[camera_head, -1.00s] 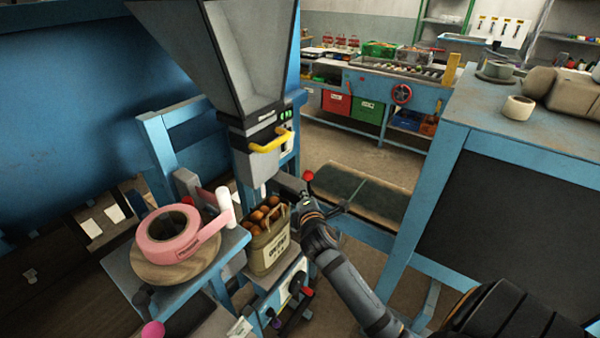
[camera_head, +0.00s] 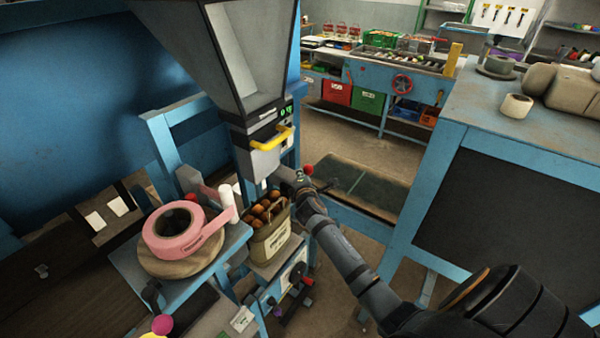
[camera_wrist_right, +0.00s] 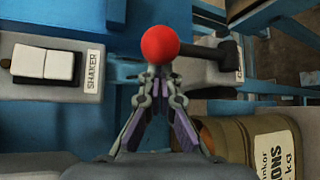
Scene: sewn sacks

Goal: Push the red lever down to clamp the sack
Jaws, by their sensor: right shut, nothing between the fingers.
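The red lever's ball knob (camera_head: 308,169) shows beside the filling spout, above and right of the sack. In the right wrist view the knob (camera_wrist_right: 160,44) lies right at my fingertips, with its dark arm running right to a labelled grey block. My right gripper (camera_wrist_right: 158,75) is shut and empty; whether it touches the knob I cannot tell. In the head view my right gripper (camera_head: 287,177) is small and partly hidden by my wrist. The tan sack (camera_head: 270,243), open and full of brown onions, stands upright under the spout. It also shows in the wrist view (camera_wrist_right: 275,140). My left gripper is not in view.
The grey hopper (camera_head: 240,60) with a yellow handle (camera_head: 270,139) stands above the sack. A pink tape roll (camera_head: 160,246) lies on a stand to the left. A blue workbench (camera_head: 500,130) is on the right. A white switch (camera_wrist_right: 44,66) by a "SHAKER" label is at left in the wrist view.

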